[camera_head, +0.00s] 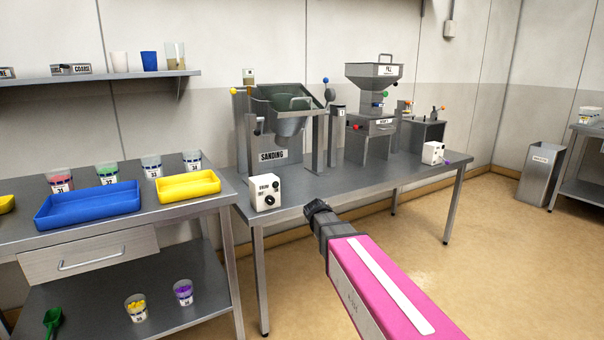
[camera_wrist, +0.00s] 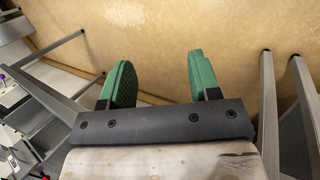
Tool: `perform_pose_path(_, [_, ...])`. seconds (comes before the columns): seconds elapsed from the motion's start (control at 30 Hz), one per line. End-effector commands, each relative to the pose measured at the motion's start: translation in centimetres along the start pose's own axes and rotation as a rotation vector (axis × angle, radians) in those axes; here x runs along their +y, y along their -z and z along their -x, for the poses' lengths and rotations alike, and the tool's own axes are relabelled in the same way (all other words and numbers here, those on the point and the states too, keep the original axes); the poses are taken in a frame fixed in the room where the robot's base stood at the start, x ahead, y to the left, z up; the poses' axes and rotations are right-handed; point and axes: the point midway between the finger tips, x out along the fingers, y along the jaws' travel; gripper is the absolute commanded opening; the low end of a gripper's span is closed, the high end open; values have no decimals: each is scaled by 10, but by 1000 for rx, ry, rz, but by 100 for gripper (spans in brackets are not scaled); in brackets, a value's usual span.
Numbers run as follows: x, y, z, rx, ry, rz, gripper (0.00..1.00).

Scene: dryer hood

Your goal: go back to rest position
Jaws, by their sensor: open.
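My gripper shows in the wrist view (camera_wrist: 160,82) with its two green fingers spread wide apart and nothing between them. Beyond the fingers is bare tan floor and wall base. In the head view my pink arm reaches in from the lower right. Its dark end (camera_head: 318,212) is in front of the front edge of the right-hand table, near the white control box. The fingers cannot be made out in the head view.
The right-hand table (camera_head: 340,190) carries the sanding machine (camera_head: 290,110), a hopper machine (camera_head: 372,110) and a white control box (camera_head: 265,192). The left-hand table holds a blue tray (camera_head: 88,206), a yellow tray (camera_head: 188,185) and cups. Open floor (camera_head: 480,235) lies to the right.

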Motion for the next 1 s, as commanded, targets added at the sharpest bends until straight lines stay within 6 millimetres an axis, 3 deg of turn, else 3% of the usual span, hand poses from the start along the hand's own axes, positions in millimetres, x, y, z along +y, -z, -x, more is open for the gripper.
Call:
perform_pose_path(0.03, [-10,-26,-19,3,57,-47,57])
perform_pose_path(0.2, [-41,-81,-67,25,253,-235,57])
perform_pose_path(0.4, [-72,-129,-97,33,435,-440,57])
perform_pose_path(0.6, [-84,-145,-106,35,515,-538,57])
perform_pose_path(1.0, [-84,-145,-107,35,521,-545,57])
